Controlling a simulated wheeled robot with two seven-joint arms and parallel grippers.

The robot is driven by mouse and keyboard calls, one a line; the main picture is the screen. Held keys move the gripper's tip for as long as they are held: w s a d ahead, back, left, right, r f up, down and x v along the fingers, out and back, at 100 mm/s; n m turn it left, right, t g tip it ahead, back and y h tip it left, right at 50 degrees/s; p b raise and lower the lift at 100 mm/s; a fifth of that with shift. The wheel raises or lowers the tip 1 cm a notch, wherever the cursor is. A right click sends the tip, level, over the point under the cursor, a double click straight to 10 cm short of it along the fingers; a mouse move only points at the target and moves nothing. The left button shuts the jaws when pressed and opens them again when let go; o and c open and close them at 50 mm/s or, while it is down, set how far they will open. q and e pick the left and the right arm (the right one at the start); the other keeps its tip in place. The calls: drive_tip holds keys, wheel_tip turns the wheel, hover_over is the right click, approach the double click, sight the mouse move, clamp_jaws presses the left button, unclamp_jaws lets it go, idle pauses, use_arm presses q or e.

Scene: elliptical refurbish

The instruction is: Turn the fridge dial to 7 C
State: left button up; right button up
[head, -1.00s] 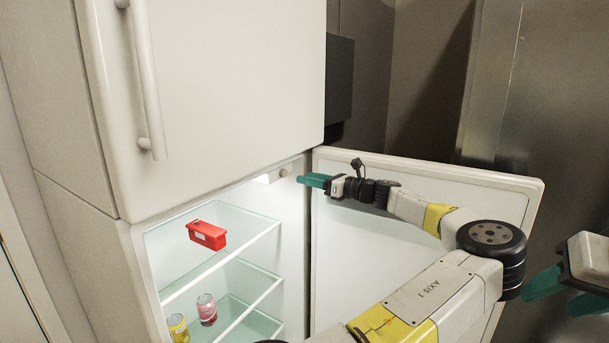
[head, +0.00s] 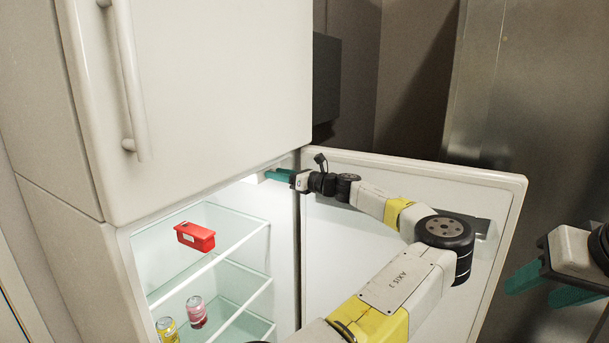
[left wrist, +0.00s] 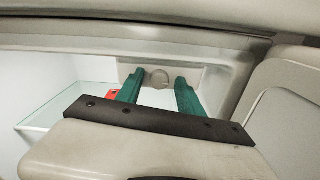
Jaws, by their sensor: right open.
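The fridge dial (left wrist: 158,78) is a small round grey knob on a pale housing under the top of the fridge compartment. In the left wrist view it shows between and just beyond the two green fingertips of my left gripper (left wrist: 158,82), which is open with a gap on either side of the dial. In the head view my left gripper (head: 272,174) reaches into the upper right corner of the opening and covers the dial. Dial markings are too small to read. My right gripper (head: 535,290) is open and empty at the right edge, away from the fridge.
The lower fridge door (head: 330,235) stands open to the right, behind my left arm. The closed upper door (head: 200,90) sits just above the opening.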

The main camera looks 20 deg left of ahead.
use_arm(q)
clamp_jaws()
drive_tip(key=shift+n, duration=1.5)
drive_tip(key=shift+o, duration=1.1)
unclamp_jaws()
drive_tip(key=shift+d, duration=0.1)
drive_tip(key=d, duration=0.7)
drive_tip(key=shift+s+d, duration=0.3)
drive_tip(key=shift+s, duration=0.05)
